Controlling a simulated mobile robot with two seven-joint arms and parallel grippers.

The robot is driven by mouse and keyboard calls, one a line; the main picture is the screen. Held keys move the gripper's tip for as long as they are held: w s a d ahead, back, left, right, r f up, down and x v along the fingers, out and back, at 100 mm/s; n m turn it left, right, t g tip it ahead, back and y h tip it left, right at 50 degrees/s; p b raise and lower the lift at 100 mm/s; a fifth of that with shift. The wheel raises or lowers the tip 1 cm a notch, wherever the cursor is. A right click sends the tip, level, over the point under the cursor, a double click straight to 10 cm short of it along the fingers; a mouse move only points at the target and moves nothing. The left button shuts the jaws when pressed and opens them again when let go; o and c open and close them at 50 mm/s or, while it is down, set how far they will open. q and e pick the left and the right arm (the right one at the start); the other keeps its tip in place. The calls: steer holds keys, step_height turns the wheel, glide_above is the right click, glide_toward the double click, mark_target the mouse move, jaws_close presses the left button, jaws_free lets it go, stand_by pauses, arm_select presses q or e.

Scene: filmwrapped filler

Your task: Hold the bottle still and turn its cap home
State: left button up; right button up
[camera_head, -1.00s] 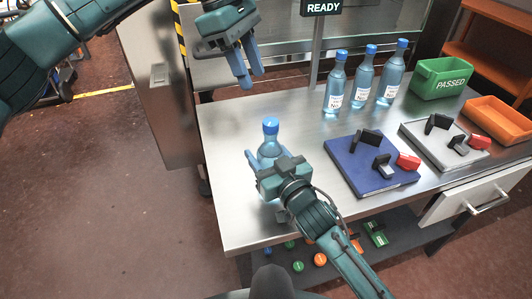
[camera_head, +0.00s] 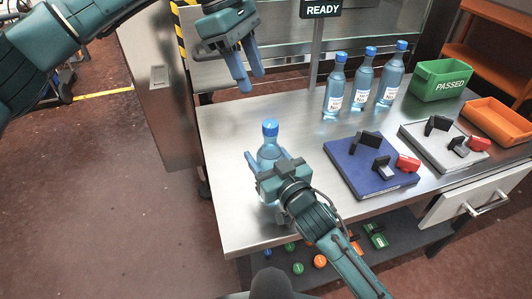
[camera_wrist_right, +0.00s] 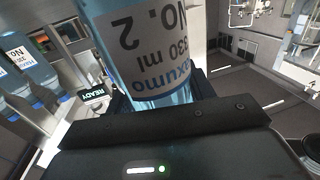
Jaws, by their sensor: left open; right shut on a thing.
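A clear blue bottle (camera_head: 268,152) with a blue cap (camera_head: 270,127) on its top stands upright near the left front of the steel table (camera_head: 225,130). My right gripper (camera_head: 267,156) is shut around the bottle's body from the front and hides its lower part. The right wrist view shows the bottle (camera_wrist_right: 150,45) between the jaws, its label upside down with "330 ml" and "NO. 2". My left gripper (camera_head: 252,87) is open and empty, above and behind the bottle, apart from the cap. Whether the cap sits fully down is too small to tell.
Several other capped bottles stand at the back, including one (camera_head: 335,90) at the left of their row. A blue fixture board (camera_head: 350,170), a grey fixture board (camera_head: 470,158), a green PASSED bin (camera_head: 440,82) and an orange tray (camera_head: 497,125) lie to the right. A READY sign post (camera_head: 318,60) rises behind.

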mark_target(265, 128)
arm_select(q)
steer(key=shift+o, duration=0.7)
steer(key=shift+s+d+f+h, duration=0.15)
steer(key=shift+d+f+h, duration=0.1)
steer(key=shift+f+h, duration=0.1)
steer(key=s+d+f+n+h, duration=0.25)
steer(key=n+h, duration=0.35)
steer(key=n, duration=0.3)
steer(key=s+d+f+n+h, duration=0.2)
steer(key=s+n+h, duration=0.2)
steer(key=n+h, duration=0.45)
steer(key=s+a+f+n+t+y, duration=0.1)
steer(key=a+f+n+t+y, duration=0.3)
steer(key=n, duration=0.7)
steer(key=a+n+t, duration=0.2)
steer(key=n+t, duration=0.3)
steer(key=n, duration=0.5)
steer(key=s+a+f+n+t+y, duration=0.1)
steer(key=a+f+n+t+y, duration=0.3)
steer(key=n, duration=0.7)
steer(key=w+d, duration=0.2)
steer(key=d, duration=0.1)
steer(key=w+d+r+h, duration=0.1)
steer(key=w+d, duration=0.2)
steer(key=w+d+r+t+h, duration=0.1)
steer(key=w+d, duration=0.1)
steer(key=d, duration=0.1)
steer(key=shift+w+r+m, duration=0.1)
steer(key=shift+w+m, duration=0.15)
steer(key=shift+c, duration=0.2)
